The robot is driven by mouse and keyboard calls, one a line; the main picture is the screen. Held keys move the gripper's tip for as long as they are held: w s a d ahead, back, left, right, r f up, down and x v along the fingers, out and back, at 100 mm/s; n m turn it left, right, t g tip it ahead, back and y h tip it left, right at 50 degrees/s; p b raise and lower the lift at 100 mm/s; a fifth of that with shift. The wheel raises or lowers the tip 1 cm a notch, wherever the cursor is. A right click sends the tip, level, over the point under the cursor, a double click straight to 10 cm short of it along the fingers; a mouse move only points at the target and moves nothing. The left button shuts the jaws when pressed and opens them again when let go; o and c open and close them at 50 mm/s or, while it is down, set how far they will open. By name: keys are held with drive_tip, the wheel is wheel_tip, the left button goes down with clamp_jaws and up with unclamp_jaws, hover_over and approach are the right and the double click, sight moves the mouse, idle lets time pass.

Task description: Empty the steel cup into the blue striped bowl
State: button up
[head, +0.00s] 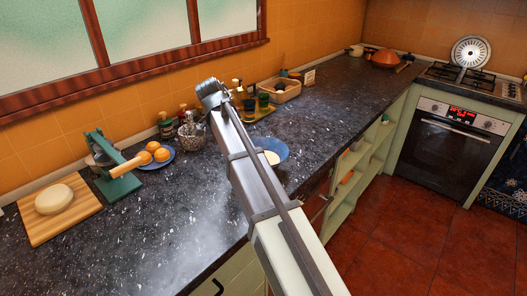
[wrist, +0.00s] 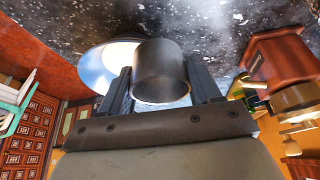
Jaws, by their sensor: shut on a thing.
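The steel cup (wrist: 162,72), a dark grey cylinder, is between the two fingers of my gripper (wrist: 166,85) in the wrist view. The fingers are shut on its sides. I cannot tell how far the cup is tilted, and its contents do not show. The blue bowl (wrist: 94,72) lies beyond the cup to the left in the wrist view, partly covered by the cup and a finger. In the head view the bowl (head: 281,149) stands on the counter just right of my arm, with a pale inside. My arm hides the gripper and cup there.
On the dark counter (head: 150,225) are a board with dough (head: 54,199), a green press (head: 116,178), oranges on a blue plate (head: 152,154) and a wicker tray (head: 283,93). A reddish-brown wooden box (wrist: 278,60) stands right of the cup in the wrist view.

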drive_tip(key=shift+r, duration=0.1)
drive_tip(key=shift+r, duration=1.95)
drive_tip(key=shift+d, duration=0.1)
